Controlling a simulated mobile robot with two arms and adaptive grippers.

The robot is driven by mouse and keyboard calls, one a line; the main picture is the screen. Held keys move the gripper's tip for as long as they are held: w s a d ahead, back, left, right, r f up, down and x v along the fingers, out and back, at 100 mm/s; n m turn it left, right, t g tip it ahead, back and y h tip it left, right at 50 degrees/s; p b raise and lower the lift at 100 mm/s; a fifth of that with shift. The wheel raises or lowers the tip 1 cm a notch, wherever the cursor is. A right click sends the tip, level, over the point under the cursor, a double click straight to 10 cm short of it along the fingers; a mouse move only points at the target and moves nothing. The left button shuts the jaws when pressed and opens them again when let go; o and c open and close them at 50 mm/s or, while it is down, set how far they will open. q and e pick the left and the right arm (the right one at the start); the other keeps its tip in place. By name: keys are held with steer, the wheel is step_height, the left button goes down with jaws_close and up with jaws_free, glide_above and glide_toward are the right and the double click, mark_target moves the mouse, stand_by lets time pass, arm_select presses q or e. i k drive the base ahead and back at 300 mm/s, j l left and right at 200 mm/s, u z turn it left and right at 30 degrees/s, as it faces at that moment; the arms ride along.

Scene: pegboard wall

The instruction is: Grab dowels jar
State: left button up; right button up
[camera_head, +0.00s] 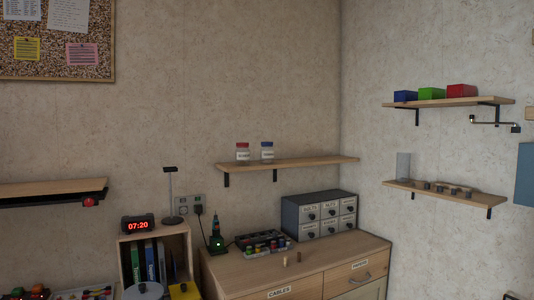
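Two small jars stand side by side on the wooden shelf on the back wall. One jar (242,153) has a red lid and a pale label. The other jar (267,153) has a blue lid and a pale label. The labels are too small to read, so I cannot tell which is the dowels jar. The shelf (310,162) is clear to the right of the jars. Two small peg-like pieces, one tan (285,262) and one darker (299,257), stand on the dresser top. Neither of my grippers shows in this view.
The dresser (235,278) below holds a labelled drawer cabinet (290,217), a dark organizer (262,239) and a green-and-black tool (216,234). Right-wall shelves hold coloured boxes (432,94) and a clear cylinder (403,166). A clock (137,224) and lamp (170,190) stand left.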

mark_target(267, 152)
steer(key=i+l+u, duration=0.15)
steer(key=u, duration=0.3)
steer(key=i+l+u, duration=0.15)
steer(key=u, duration=0.25)
steer(key=i+l+u, duration=0.1)
steer(key=l+u, duration=0.15)
steer(key=u, duration=0.2)
steer(key=l+u, duration=0.2)
steer(key=u, duration=0.2)
steer(key=i+l, duration=0.05)
